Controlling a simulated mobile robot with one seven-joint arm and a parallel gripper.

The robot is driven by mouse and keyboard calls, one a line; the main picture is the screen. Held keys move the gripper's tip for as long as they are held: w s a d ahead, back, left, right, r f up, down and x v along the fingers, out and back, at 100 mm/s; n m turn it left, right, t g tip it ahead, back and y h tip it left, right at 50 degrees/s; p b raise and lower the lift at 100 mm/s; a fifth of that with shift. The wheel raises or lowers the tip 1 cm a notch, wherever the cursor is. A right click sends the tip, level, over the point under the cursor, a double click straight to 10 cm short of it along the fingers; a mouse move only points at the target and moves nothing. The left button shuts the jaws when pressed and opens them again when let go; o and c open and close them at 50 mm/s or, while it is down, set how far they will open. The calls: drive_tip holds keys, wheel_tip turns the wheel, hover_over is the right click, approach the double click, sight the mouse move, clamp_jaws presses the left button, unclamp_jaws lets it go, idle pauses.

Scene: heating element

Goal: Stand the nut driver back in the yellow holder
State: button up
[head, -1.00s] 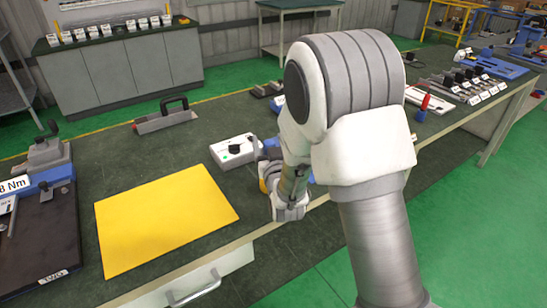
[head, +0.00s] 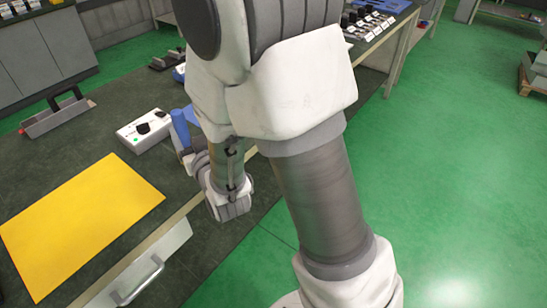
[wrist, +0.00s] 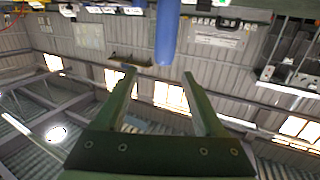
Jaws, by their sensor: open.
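A blue rounded cylinder (wrist: 166,32), which looks like a tool handle, hangs into the top of the wrist view. It lies ahead of the gap between the fingers of my gripper (wrist: 158,74). My gripper is open, and the fingers do not visibly close on anything. In the head view a blue upright shape (head: 181,130), perhaps the same handle, stands beside my wrist near the bench edge. My arm hides the fingers there. I cannot make out the nut driver for certain, nor a yellow holder.
A yellow sheet (head: 80,216) lies flat on the dark bench (head: 95,140). A white control box (head: 145,132) with a black knob stands near my wrist. A black-handled grey tray (head: 58,113) is farther back. A drawer (head: 150,268) is under the front edge; green floor is clear at right.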

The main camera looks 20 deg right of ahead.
drive_tip(key=s+d+r+m+g+h, duration=0.1)
drive_tip(key=s+d+r+g, duration=0.5)
drive_tip(key=d, duration=0.1)
drive_tip(key=s+d+r+g+h, duration=0.1)
drive_tip(key=s+d+g, duration=0.1)
drive_tip(key=s, duration=0.7)
drive_tip(key=s+d+r+m+g+h, duration=0.1)
drive_tip(key=s+d+g, duration=0.2)
drive_tip(key=s, duration=0.6)
drive_tip(key=shift+s+d+r, duration=0.15)
drive_tip(key=shift+s+d, duration=0.2)
drive_tip(key=shift+d, duration=0.75)
wheel_tip(320, 180, up, 7)
drive_tip(key=p, duration=0.7)
drive_tip(key=shift+r, duration=0.1)
